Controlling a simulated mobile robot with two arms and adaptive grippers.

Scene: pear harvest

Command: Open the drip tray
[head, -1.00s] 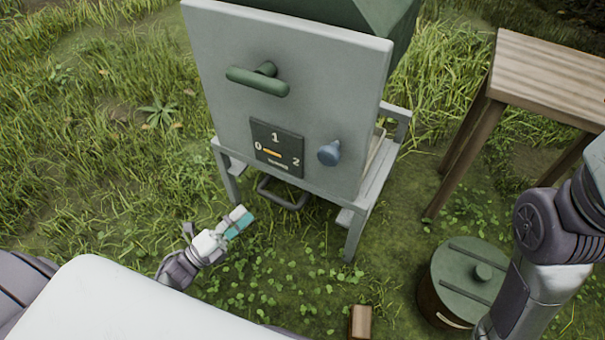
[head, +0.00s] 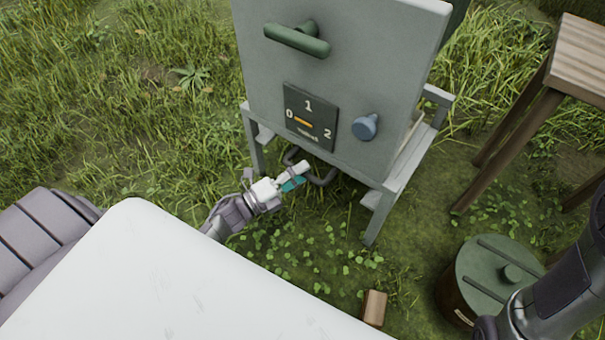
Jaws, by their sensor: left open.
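A grey machine (head: 345,60) on a grey stand fills the upper middle of the head view. Its front has a green bar handle (head: 297,40), a dark dial plate (head: 310,117) marked 0, 1 and 2, and a blue-grey knob (head: 365,127). A dark looped handle (head: 325,177) hangs low under the front panel; the drip tray itself is hidden behind the panel. My left gripper (head: 298,176) is open and empty, with its fingertips close to the left part of this loop. I cannot tell whether they touch. My right gripper is out of view.
A wooden table (head: 583,55) stands at the right. A green-lidded round bin (head: 487,277) sits on the grass at the lower right, partly behind my right arm. A small brown block (head: 375,307) lies near the bottom. Grass at the left is free.

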